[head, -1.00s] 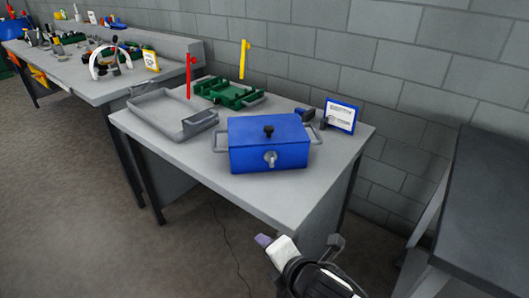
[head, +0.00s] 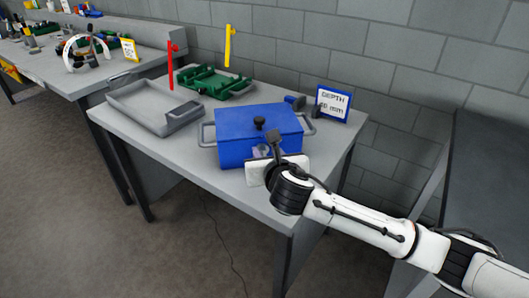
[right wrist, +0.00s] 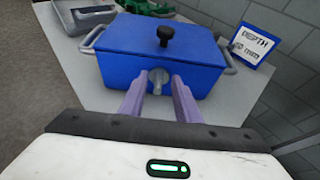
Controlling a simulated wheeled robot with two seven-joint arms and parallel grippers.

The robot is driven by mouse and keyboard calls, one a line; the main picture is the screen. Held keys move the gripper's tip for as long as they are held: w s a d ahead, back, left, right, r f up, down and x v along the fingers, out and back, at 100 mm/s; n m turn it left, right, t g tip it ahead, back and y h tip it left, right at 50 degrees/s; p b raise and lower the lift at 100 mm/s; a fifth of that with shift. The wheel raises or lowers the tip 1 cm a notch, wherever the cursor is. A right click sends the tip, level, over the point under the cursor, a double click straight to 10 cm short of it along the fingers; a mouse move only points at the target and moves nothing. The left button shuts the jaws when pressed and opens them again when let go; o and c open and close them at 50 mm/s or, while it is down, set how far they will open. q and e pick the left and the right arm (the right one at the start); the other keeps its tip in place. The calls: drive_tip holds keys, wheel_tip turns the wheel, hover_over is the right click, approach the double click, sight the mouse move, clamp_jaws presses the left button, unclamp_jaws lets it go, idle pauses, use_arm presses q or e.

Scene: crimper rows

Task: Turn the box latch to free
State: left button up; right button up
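The blue box (head: 248,122) stands on the grey table, its lid shut and a black knob (head: 260,122) on top. Its grey latch (right wrist: 158,78) is on the front face, with a round hub and a short lever pointing down. In the head view the latch is partly hidden by my right gripper (head: 268,158). In the right wrist view my right gripper's (right wrist: 159,84) two purple fingers are apart, one on each side of the latch, with gaps visible. I cannot tell how deep they reach around it. My left gripper is out of view.
A grey tray (head: 150,125) and a green fixture (head: 208,82) share the table (head: 190,150) with the box. A blue-framed depth sign (head: 333,103) stands at the right, near the wall. Red (head: 171,68) and yellow (head: 228,48) upright posts rise behind.

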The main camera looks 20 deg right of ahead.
drive_tip(key=shift+x, duration=0.95)
drive_tip(key=shift+c, duration=0.5)
clamp_jaws()
